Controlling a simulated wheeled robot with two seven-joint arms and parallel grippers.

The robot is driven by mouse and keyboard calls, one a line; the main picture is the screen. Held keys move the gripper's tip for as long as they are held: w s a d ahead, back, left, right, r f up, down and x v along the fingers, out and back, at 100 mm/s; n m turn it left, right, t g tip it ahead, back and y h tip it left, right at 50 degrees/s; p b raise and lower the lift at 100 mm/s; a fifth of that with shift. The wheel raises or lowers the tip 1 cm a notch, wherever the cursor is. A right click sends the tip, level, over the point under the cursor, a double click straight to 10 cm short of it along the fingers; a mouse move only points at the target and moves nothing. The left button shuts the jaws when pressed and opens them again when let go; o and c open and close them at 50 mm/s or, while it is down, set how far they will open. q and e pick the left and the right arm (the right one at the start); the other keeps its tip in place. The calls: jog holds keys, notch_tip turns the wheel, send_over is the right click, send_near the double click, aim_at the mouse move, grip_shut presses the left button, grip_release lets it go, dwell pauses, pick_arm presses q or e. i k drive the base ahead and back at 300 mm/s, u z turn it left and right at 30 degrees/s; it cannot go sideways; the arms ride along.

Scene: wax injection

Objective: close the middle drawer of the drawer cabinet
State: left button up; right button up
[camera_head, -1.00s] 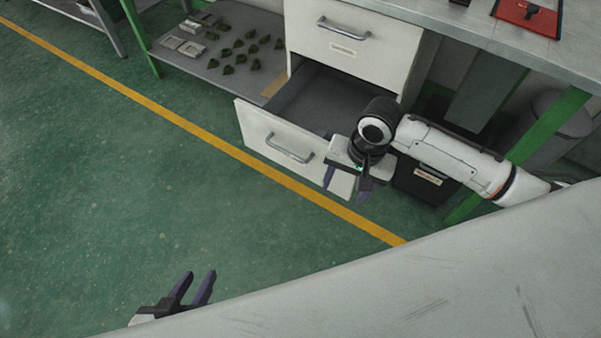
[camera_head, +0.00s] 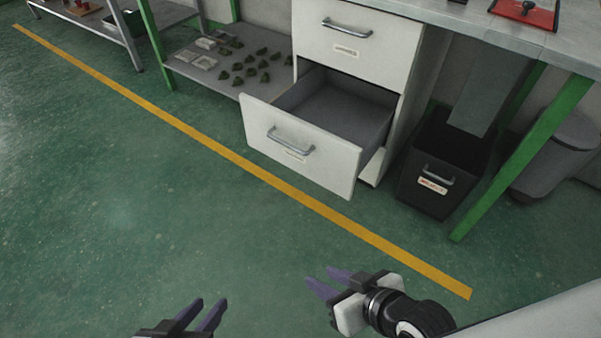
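The white drawer cabinet (camera_head: 352,48) stands under the workbench. Its upper drawer, with a grey bar handle (camera_head: 347,29), is shut. The drawer below it (camera_head: 325,160) is pulled well out and looks empty inside; its front has a bar handle (camera_head: 289,141) and a small label. My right gripper (camera_head: 323,281) is in front of the cabinet, near the bottom of the view, apart from the drawer. Its purple fingers are apart with nothing between them. My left gripper (camera_head: 204,315) is at the bottom edge, also open and empty, far from the drawer.
A black bin (camera_head: 436,165) with a handle stands right of the cabinet, beside a green table leg (camera_head: 520,160). A low shelf (camera_head: 195,76) with several small green parts is on the left. A yellow line (camera_head: 240,160) crosses the open green floor before the cabinet.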

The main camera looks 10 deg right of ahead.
aim_at(328, 125)
jog(key=u, duration=0.1)
jog(key=i, duration=0.95)
jog(key=z, duration=0.35)
jog(key=k, duration=0.35)
jog(key=z, duration=0.75)
